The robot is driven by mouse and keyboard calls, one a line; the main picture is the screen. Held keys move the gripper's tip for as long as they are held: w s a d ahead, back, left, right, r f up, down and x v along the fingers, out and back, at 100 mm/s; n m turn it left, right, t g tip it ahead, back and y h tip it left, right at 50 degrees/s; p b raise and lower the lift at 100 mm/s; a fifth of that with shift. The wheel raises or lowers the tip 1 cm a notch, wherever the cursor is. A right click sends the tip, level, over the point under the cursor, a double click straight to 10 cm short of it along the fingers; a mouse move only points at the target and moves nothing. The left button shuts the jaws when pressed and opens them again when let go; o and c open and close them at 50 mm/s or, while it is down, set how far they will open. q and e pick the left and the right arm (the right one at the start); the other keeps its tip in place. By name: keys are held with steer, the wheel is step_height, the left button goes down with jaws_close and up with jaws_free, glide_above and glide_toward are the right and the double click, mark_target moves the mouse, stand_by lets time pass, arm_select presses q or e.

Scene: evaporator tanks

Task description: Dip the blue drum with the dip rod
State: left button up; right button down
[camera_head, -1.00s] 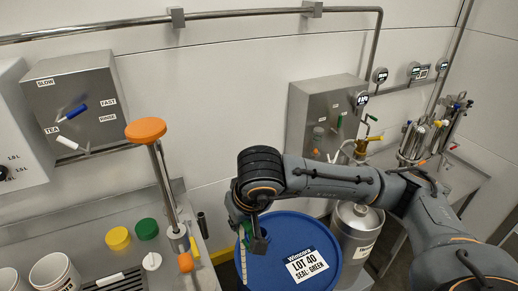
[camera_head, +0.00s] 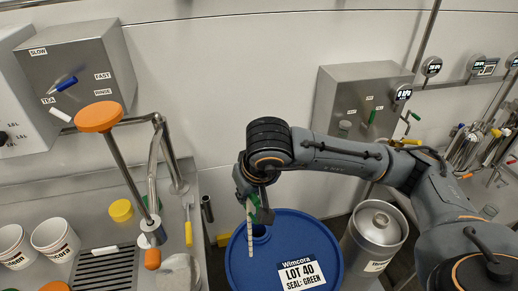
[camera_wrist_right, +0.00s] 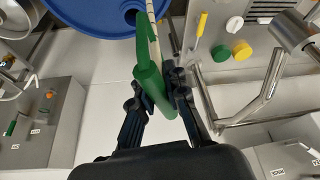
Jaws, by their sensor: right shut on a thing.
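The blue drum (camera_head: 238,270) stands on the floor at the lower middle of the head view, with a "LOT 40 SEAL: GREEN" label on its top. It also shows at the top of the right wrist view (camera_wrist_right: 85,12). My right gripper (camera_head: 258,208) is shut on the green handle of the dip rod (camera_head: 250,232). The pale, banded rod hangs down in front of the left part of the drum top. In the right wrist view the green handle (camera_wrist_right: 150,85) sits between the fingers (camera_wrist_right: 158,95). A dark opening shows in the drum top beside the rod; I cannot tell whether the tip enters it. My left gripper is out of view.
A steel bench with an orange-topped rod (camera_head: 100,117), a yellow cap (camera_head: 121,210) and white cups (camera_head: 55,236) is at left. A steel canister (camera_head: 375,235) stands right of the drum. A steel panel box (camera_head: 360,100) is on the wall behind.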

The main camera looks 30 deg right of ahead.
steer(key=w+d+r+n+y, duration=0.1)
steer(key=w+d+r+n, duration=0.2)
steer(key=w+d, duration=0.5)
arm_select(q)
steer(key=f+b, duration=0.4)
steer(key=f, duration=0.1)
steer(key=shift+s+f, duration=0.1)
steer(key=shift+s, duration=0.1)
arm_select(e)
steer(key=x, duration=0.3)
steer(key=s+x, duration=0.1)
steer(key=x, duration=0.1)
steer(key=shift+a+f, duration=0.25)
steer(key=shift+a, duration=0.15)
arm_select(q)
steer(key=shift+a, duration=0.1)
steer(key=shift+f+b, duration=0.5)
steer(key=shift+b, duration=0.25)
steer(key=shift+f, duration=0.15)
arm_select(e)
steer(key=shift+f, duration=0.1)
